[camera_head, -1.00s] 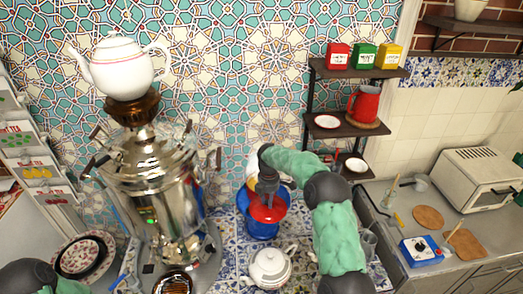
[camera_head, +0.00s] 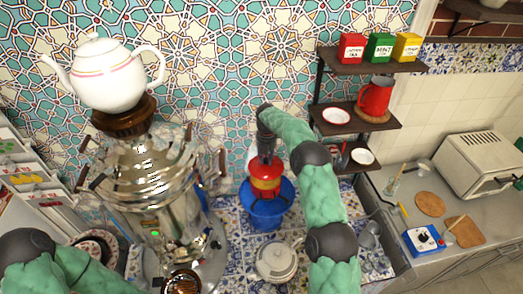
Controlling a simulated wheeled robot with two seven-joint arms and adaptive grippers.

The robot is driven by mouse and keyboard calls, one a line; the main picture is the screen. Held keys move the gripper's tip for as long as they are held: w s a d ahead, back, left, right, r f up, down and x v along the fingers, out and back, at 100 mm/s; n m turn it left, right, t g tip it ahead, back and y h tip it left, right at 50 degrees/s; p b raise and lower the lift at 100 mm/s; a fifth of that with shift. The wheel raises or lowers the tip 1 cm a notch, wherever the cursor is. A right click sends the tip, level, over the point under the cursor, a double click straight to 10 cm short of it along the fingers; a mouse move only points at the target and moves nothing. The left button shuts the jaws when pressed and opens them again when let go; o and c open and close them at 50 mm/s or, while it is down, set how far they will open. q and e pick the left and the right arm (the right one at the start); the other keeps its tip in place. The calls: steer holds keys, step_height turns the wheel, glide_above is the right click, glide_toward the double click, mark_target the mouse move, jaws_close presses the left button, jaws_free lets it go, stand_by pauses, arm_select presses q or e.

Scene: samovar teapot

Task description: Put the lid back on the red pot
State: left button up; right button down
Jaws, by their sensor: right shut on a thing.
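My right gripper (camera_head: 266,152) points down over the blue bucket (camera_head: 266,213). It is shut on a red object with a yellow band (camera_head: 265,181), just below it. This object is at or above the bucket's mouth; I cannot tell whether it touches the bucket, nor whether it is the lid, the pot or both. A red pitcher-like pot (camera_head: 375,96) with a handle stands on the middle shelf, to the right of my right arm. Its top is too small to judge. My left arm shows at the lower left, but its gripper is out of view.
A large samovar (camera_head: 153,185) with a white teapot (camera_head: 110,76) on top stands left. Red, green and yellow tins (camera_head: 380,47) line the upper shelf. A toaster oven (camera_head: 482,165) stands right.

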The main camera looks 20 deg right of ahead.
steer(key=shift+f+b, duration=0.85)
steer(key=shift+f, duration=1.15)
steer(key=shift+f+b, duration=0.75)
steer(key=shift+f, duration=0.35)
steer(key=shift+b, duration=0.35)
steer(key=shift+f+b, duration=0.15)
steer(key=shift+b, duration=0.25)
stand_by(0.6)
steer(key=shift+c, duration=2.3)
jaws_free()
